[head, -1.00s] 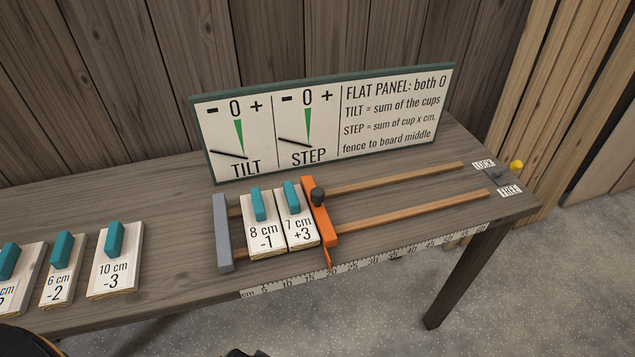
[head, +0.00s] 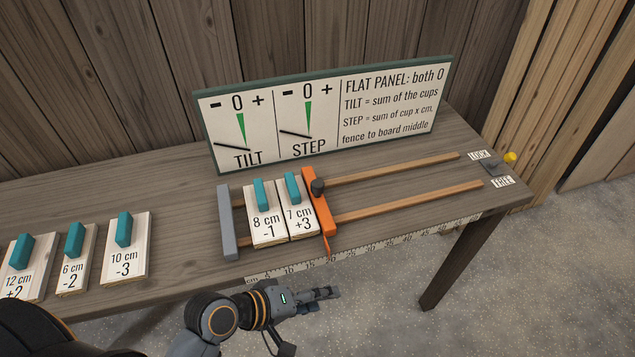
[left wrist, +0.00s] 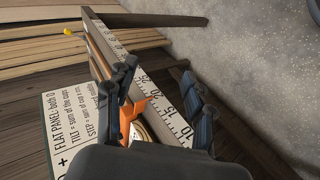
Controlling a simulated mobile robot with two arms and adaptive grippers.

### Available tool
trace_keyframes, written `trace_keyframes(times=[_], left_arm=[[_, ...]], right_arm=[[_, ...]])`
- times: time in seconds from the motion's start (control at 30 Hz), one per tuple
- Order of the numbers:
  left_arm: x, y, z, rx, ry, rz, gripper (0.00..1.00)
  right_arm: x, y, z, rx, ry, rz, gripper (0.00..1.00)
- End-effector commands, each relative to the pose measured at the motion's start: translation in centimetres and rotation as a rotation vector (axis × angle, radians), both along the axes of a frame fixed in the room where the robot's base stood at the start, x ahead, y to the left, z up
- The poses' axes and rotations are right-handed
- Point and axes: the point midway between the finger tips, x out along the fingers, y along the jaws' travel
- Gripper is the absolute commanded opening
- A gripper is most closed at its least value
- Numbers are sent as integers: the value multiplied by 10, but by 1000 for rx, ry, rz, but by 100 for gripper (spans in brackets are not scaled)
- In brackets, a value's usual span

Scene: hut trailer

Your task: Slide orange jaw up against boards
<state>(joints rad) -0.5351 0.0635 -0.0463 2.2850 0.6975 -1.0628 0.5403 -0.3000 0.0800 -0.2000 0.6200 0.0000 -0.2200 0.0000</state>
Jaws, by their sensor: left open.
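The orange jaw (head: 319,203) stands across the two wooden rails, with a dark knob on top. Its left side is at or very near the 7 cm +3 board (head: 301,218); I cannot tell whether they touch. The 8 cm -1 board (head: 267,228) lies left of that, beside the grey fence (head: 227,222). My left gripper (head: 334,293) is in front of the table's front edge, below the ruler, open and empty. In the left wrist view the orange jaw (left wrist: 131,111) shows partly between the open fingers, mostly hidden by the gripper. My right gripper is not in view.
Loose boards marked 10 cm -3 (head: 125,262), 6 cm -2 (head: 74,272) and 12 cm +2 (head: 25,280) lie on the left. The gauge panel (head: 330,112) stands behind. The rails (head: 410,203) right of the jaw are clear. A LOCK/FREE lever with yellow knob (head: 510,157) is at the far right.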

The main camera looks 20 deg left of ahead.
Motion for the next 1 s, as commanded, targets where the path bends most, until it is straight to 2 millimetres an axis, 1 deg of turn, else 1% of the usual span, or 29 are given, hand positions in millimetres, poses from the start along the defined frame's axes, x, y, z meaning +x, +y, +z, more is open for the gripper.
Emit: trace_keyframes(times=[0.03, 0.07, 0.1, 0.17, 0.2, 0.27, 0.3, 0.4, 0.5, 0.6, 0.7, 0.77, 0.87, 1.0], left_arm=[[13, -5, 9, -145, 18, 86, 53], [20, -7, 15, -247, 34, 144, 53], [31, -7, 25, -389, 59, 225, 53], [48, -1, 37, -605, 104, 349, 53], [59, 6, 45, -751, 137, 432, 53], [74, 20, 54, -966, 192, 554, 53], [83, 32, 57, -1101, 228, 630, 53], [99, 61, 57, -1395, 312, 794, 53], [108, 86, 53, -1607, 373, 909, 53], [112, 100, 49, -1728, 408, 975, 53], [117, 105, 48, -1774, 421, 998, 53], [121, 104, 48, -1779, 424, 1000, 53], [135, 101, 50, -1777, 422, 997, 53], [162, 95, 51, -1776, 422, 994, 53]], right_arm=[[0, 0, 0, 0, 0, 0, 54], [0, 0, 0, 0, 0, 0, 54], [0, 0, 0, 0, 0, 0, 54], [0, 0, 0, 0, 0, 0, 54], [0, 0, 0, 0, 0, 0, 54], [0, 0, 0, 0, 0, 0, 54], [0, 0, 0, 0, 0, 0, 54], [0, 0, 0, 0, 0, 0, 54], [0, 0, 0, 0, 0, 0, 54], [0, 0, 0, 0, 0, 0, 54], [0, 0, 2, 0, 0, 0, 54], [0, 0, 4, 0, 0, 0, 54], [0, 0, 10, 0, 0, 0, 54], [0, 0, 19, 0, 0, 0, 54]])
